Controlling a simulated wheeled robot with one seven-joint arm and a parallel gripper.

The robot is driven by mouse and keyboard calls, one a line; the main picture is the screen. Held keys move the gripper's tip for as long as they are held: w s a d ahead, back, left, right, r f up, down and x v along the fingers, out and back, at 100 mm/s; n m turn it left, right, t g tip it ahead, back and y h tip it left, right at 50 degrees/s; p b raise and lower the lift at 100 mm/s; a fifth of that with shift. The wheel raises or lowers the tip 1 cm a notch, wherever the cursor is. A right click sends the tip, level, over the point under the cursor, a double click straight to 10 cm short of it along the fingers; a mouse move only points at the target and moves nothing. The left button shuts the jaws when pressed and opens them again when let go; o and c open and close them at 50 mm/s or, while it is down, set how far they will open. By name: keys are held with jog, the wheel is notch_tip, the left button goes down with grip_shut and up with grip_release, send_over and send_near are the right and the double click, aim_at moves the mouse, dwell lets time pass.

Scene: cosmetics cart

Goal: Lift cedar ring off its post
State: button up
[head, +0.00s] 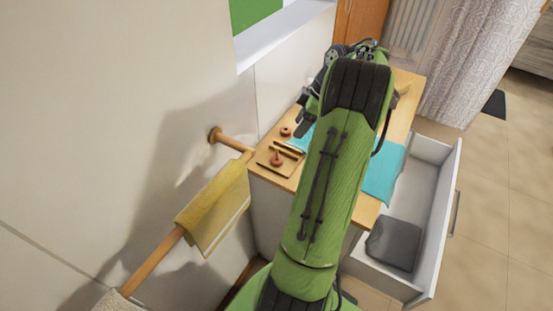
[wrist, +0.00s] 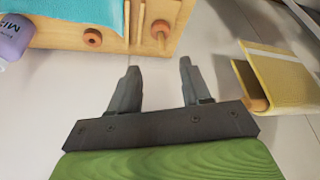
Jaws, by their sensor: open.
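A wooden post (wrist: 161,38) stands near the corner of the cart top in the wrist view, with a reddish-brown ring (wrist: 159,26) seemingly around it. The ring on the post also shows in the head view (head: 277,158), on a small wooden board. A second reddish-brown ring (wrist: 93,37) lies flat and apart from the post; it is also in the head view (head: 286,131). My gripper (wrist: 159,65) is open and empty, its two fingers pointing toward the cart top and apart from both rings. In the head view my arm hides much of the gripper.
A teal cloth (head: 384,175) covers part of the wooden cart top. A lilac bottle (wrist: 14,38) is at the wrist view's left edge. A yellow towel (head: 217,207) hangs on a wall rail left of the cart. An open white drawer (head: 432,215) holds a grey item (head: 394,243).

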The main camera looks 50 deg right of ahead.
aim_at(279, 156)
jog(key=b+x, duration=0.4)
jog(key=x, duration=1.2)
jog(key=shift+b, duration=0.3)
jog(key=shift+r, duration=0.1)
jog(key=shift+c, duration=0.3)
